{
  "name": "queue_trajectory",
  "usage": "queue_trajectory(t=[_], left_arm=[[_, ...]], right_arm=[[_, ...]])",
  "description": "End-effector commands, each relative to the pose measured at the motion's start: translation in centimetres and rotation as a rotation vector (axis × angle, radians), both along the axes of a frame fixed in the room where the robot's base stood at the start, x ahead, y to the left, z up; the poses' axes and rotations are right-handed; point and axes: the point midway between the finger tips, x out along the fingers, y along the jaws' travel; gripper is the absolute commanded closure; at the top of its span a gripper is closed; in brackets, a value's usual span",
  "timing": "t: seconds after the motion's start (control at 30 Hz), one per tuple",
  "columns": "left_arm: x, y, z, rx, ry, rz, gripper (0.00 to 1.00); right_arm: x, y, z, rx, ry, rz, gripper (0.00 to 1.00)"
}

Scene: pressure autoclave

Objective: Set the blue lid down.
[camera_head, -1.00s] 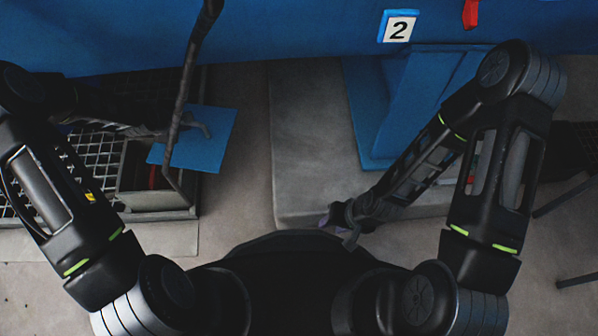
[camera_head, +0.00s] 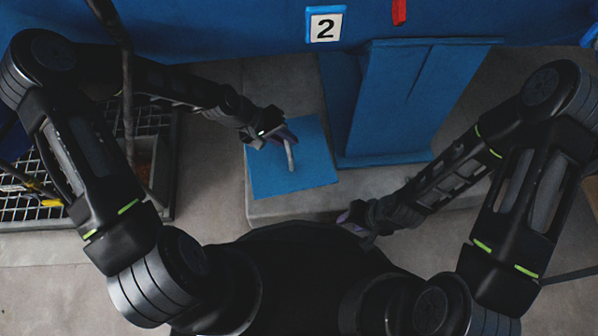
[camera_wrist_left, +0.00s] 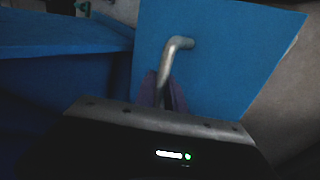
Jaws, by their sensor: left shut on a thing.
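The blue lid (camera_head: 310,170) is a flat square plate with a bent metal handle (camera_head: 290,154). My left gripper (camera_head: 285,139) is shut on that handle. In the left wrist view the lid (camera_wrist_left: 225,65) fills the upper right, and the fingers (camera_wrist_left: 165,92) close around the lower end of the handle. In the head view the lid appears over the grey concrete step; I cannot tell whether it touches it. My right gripper (camera_head: 356,220) is near the step's front edge, away from the lid; its jaw opening is unclear.
The grey concrete step (camera_head: 300,207) extends right in front of a blue support (camera_head: 400,95) of the large blue vessel marked with a "2" sign (camera_head: 325,25). A metal grating and an open pit frame (camera_head: 150,165) lie at left. Bare floor lies between pit and step.

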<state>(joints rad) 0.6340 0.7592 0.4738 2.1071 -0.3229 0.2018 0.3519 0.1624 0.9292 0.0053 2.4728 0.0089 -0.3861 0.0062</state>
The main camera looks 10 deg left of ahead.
Motion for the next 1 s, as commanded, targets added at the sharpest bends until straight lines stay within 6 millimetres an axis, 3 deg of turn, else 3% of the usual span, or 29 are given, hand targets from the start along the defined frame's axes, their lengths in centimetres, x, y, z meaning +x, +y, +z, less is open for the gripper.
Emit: queue_trajectory(t=[0.3, 0.67, 1.0], left_arm=[[-0.7, -0.1, 0.0, 0.000, -0.004, -0.124, 1.00], [-0.7, -0.1, -0.2, 0.001, -0.003, -0.128, 1.00], [-0.7, -0.1, -5.0, 0.000, -0.001, -0.127, 1.00]], right_arm=[[0.0, 0.0, 0.0, 0.000, -0.001, 0.000, 0.64], [0.0, 0.0, -0.1, 0.000, -0.001, 0.000, 0.64], [0.4, 0.1, -2.6, -0.002, -0.010, -0.005, 0.64]])
